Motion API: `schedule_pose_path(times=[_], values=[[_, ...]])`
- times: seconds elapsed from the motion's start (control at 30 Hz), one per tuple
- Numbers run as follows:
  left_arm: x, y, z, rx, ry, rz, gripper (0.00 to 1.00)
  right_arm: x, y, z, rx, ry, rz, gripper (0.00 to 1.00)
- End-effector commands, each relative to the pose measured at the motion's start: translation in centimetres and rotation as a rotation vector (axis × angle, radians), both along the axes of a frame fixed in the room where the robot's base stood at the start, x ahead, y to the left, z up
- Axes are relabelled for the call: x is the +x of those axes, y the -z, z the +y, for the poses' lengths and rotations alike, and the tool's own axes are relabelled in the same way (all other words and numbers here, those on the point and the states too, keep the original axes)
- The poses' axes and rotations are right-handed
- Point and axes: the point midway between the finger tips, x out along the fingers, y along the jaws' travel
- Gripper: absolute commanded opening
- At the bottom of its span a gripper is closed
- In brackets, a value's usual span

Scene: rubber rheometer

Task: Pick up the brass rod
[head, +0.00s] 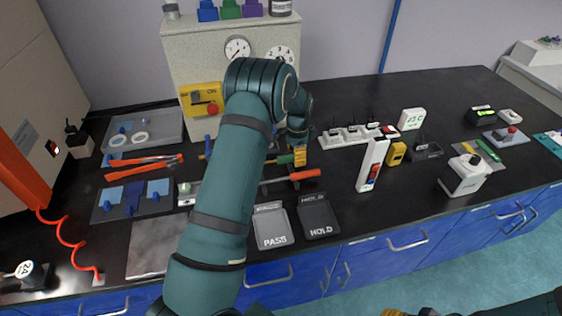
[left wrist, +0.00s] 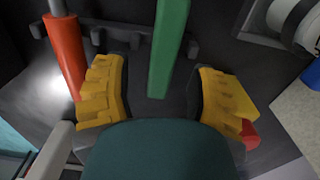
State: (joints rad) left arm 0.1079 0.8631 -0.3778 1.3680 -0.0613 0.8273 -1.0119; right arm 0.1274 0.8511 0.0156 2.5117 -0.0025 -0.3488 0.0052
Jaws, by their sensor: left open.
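A thin brass-coloured rod with a green handle (head: 285,159) lies on the dark bench, its middle hidden behind my left arm; its brass part (head: 272,161) shows only briefly beside the arm. My left gripper (head: 300,155) is over the green handle, pointing down. In the left wrist view, my left gripper (left wrist: 155,97) is open, with its yellow fingers apart and the green handle (left wrist: 168,50) reaching into the space between them. I see no clear contact. My right gripper (head: 392,312) shows only as a yellow bit at the bottom edge.
A red-handled tool (head: 305,174) lies close in front of the green handle. PASS (head: 272,227) and HOLD (head: 318,216) trays are nearer the front edge. A white and red device (head: 371,165) stands to the right. A cabinet with gauges (head: 205,65) is behind.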

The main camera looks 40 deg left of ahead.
Motion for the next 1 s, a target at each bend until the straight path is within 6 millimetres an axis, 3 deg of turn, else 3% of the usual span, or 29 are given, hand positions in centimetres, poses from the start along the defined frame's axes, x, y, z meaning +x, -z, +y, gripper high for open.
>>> schedule_pose_path(times=[0.3, 0.47, 1.0], values=[[0.04, 0.75, 0.05, 0.001, -0.001, -0.002, 0.56, 0.06, 0.12, 0.00, 0.000, 0.000, -0.001, 0.47], [0.03, 0.75, 0.04, 0.001, -0.001, -0.002, 0.00, 0.06, 0.12, 0.00, 0.000, 0.000, -0.001, 0.47], [0.01, 0.22, 0.03, 0.000, -0.001, -0.001, 0.00, 0.04, 0.01, -0.01, 0.000, 0.000, -0.001, 0.47]])
